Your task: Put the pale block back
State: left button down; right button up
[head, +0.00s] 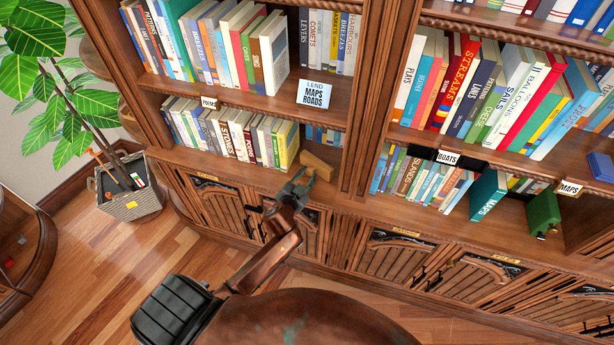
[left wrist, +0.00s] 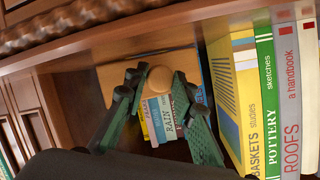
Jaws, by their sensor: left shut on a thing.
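The pale block (head: 318,164) is a tan wooden piece on the lower shelf, at the right end of a row of books. In the left wrist view the pale block (left wrist: 178,62) is upright, with a round pale knob facing me. My left gripper (head: 304,176) reaches it from the front at the shelf edge. In the left wrist view the green fingers of my left gripper (left wrist: 160,84) are closed on the knob. The fingers hide part of the block. My right gripper is not in view.
Books (left wrist: 250,100) stand close on the right in the wrist view. Small books with a RAIN spine (left wrist: 166,120) show below the block. A LEND MAPS ROADS sign (head: 315,94) hangs above. A green book-like object (head: 543,214) juts out at right.

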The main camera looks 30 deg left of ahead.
pick_arm(q)
jog(key=shift+f, duration=0.1)
jog(key=c, duration=1.6)
grip_release()
